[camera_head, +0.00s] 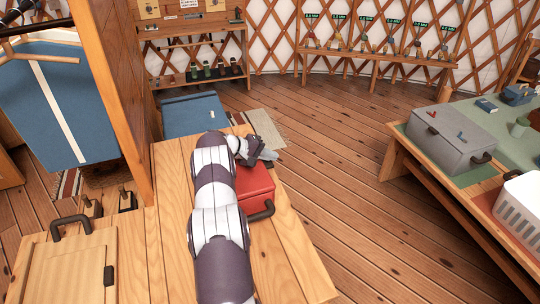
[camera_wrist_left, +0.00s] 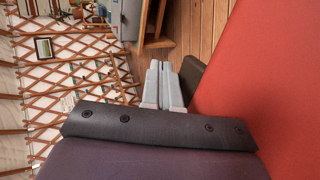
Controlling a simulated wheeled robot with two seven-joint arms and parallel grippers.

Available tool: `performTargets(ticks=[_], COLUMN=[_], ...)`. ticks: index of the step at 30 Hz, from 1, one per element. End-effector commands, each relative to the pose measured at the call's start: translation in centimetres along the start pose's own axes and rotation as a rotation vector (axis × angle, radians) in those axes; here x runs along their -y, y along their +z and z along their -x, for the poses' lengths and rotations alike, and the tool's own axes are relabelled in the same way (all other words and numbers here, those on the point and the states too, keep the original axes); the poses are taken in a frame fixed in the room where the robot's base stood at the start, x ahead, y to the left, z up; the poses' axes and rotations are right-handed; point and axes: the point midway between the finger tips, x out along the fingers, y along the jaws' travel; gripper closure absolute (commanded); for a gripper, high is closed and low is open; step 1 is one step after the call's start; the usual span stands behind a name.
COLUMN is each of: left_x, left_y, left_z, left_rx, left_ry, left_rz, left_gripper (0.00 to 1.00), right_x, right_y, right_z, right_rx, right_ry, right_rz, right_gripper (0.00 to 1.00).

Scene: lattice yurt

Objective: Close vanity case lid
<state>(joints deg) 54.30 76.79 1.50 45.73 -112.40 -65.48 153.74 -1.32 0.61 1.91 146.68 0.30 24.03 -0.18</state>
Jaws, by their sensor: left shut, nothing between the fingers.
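The red vanity case (camera_head: 257,187) sits on the wooden table, with a dark handle (camera_head: 262,211) on its near right side. Its top looks flat and lowered, but my left arm hides its left part, so I cannot tell whether the lid is fully shut. My left gripper (camera_head: 268,155) is at the far edge of the case, fingers together and empty. In the left wrist view the closed fingertips (camera_wrist_left: 166,68) are beside a large red surface of the case (camera_wrist_left: 265,80), with a dark part between them. I cannot tell whether they touch. My right gripper is out of view.
The wooden table (camera_head: 175,225) holds a light wooden case (camera_head: 70,268) at the near left. A wooden post stands at the left. A grey case (camera_head: 450,137) and a white basket (camera_head: 520,207) are on the right table. Open floor lies between the tables.

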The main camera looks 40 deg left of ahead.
Motion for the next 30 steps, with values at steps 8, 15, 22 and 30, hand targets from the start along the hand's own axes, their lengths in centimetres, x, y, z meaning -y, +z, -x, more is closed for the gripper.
performTargets(ticks=[8, 15, 22, 30], left_x=[0.1, 0.2, 0.1, 0.0], left_y=[-0.1, -0.1, -0.1, 0.0], left_z=[1.1, 7.4, 11.8, 12.7], left_rx=[-0.002, -0.004, -0.002, 0.001], left_ry=[0.000, 0.000, 0.000, 0.000], left_rz=[0.000, -0.002, 0.000, 0.001], left_gripper=[1.00, 1.00, 1.00, 1.00], right_x=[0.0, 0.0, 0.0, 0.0], right_y=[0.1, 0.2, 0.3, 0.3], right_z=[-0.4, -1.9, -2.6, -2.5], right_rx=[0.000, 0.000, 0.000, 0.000], right_ry=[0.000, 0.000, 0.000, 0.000], right_rz=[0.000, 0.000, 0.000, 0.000], right_gripper=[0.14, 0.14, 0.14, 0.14])
